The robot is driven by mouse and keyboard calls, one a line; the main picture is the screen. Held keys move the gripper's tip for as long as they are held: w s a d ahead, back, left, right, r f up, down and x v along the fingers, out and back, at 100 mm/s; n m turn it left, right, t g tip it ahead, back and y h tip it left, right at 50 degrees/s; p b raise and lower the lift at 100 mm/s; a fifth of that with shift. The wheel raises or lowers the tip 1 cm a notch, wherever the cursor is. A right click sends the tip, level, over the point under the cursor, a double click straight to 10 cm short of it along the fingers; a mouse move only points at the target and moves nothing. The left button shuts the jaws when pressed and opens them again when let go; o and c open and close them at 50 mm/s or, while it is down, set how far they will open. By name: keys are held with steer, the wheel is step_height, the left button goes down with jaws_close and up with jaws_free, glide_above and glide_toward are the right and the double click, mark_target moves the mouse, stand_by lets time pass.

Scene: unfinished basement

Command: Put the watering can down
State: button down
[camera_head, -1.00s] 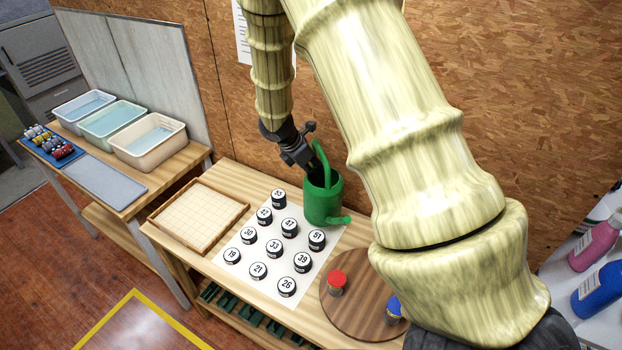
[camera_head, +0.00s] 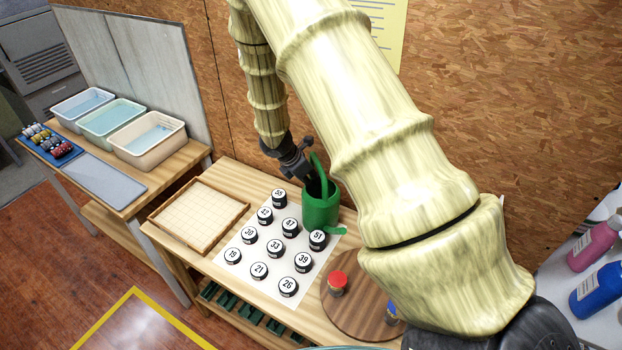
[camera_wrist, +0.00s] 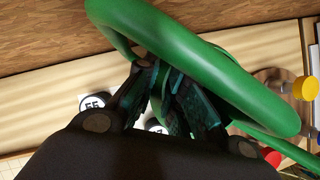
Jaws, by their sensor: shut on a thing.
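The green watering can (camera_head: 320,208) is upright at the back of the wooden bench, just behind the sheet of numbered jars, with its spout to the right. My gripper (camera_head: 308,178) reaches down to it from the upper left and is shut on its handle. In the wrist view the green handle (camera_wrist: 215,65) arches across my gripper (camera_wrist: 170,98), and the fingers are partly hidden. I cannot tell whether the can's base touches the bench.
Several numbered black jars (camera_head: 274,248) stand on a white sheet close in front of the can. A round wooden board (camera_head: 350,318) with a red-topped jar (camera_head: 337,284) and a blue-topped one lies to the right. A wooden tray (camera_head: 200,213) is at left. The chipboard wall is close behind.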

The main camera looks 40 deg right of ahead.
steer(key=c, duration=1.5)
jaws_free()
steer(key=shift+w+f, duration=0.1)
steer(key=shift+w, duration=0.05)
steer(key=shift+r, duration=0.25)
